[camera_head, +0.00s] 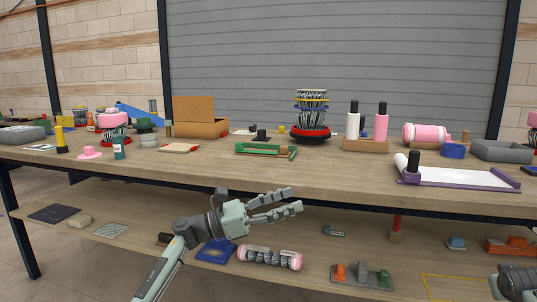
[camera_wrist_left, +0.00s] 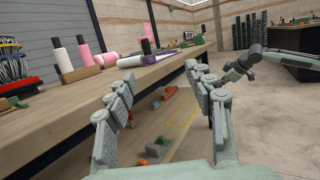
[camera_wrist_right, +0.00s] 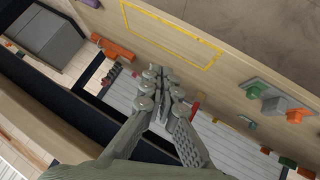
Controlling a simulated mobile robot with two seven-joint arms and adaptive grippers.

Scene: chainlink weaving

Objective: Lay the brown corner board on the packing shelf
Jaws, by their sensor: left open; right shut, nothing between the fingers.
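I cannot pick out the brown corner board for certain. A thin brown piece (camera_head: 281,154) lies by the green holder (camera_head: 258,149) on the bench top, and a brown open box (camera_head: 200,128) stands behind it to the left. The lower shelf (camera_head: 215,275) runs under the bench; a yellow outline (camera_head: 425,287) marks its right part and also shows in the right wrist view (camera_wrist_right: 178,28). My left gripper (camera_head: 294,200) is open and empty at the bench's front edge, fingers pointing right. My right gripper (camera_wrist_right: 165,78) is shut and empty above the lower shelf.
The lower shelf holds a pink-ended roll (camera_head: 270,257), a blue piece (camera_head: 214,251), a grey block with coloured pegs (camera_head: 362,275) and an orange part (camera_head: 511,246). The bench's front edge overhangs the shelf.

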